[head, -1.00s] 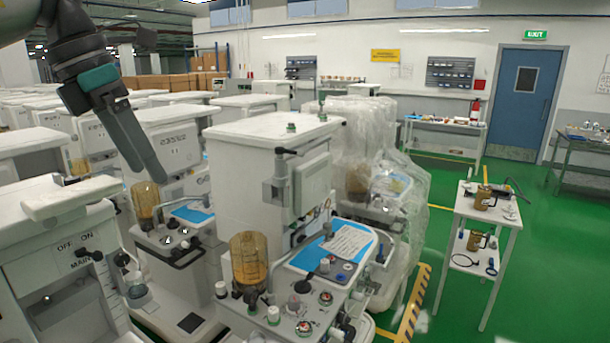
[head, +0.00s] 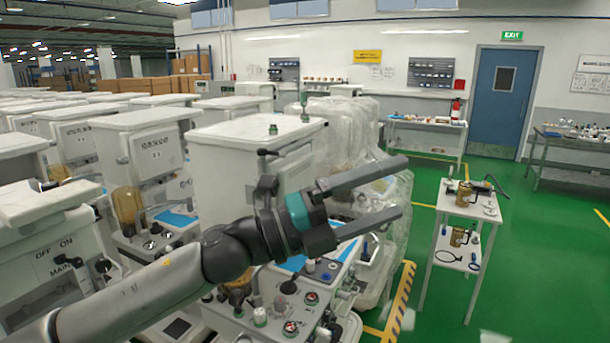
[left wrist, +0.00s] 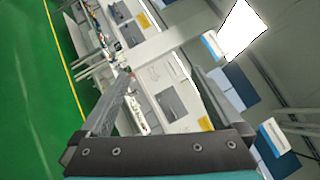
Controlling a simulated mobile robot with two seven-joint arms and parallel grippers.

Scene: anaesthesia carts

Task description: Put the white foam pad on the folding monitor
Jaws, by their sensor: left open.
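My left gripper (head: 403,186) reaches in from the left, in front of the near cart (head: 225,165). Its two long grey fingers are apart, point right, and hold nothing. The folding monitor (head: 292,166) on the side of this cart is partly hidden behind my gripper. I cannot pick out the white foam pad for certain; a thick white slab (head: 45,205) lies on top of the cart at the far left. In the left wrist view both fingers are spread, with only distant room behind them. My right gripper is not in view.
A plastic-wrapped cart (head: 345,135) stands behind the near cart. A small white side table (head: 470,203) with brown mugs is at right. Rows of carts fill the left. Green floor is open at right, past a striped floor line (head: 400,300).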

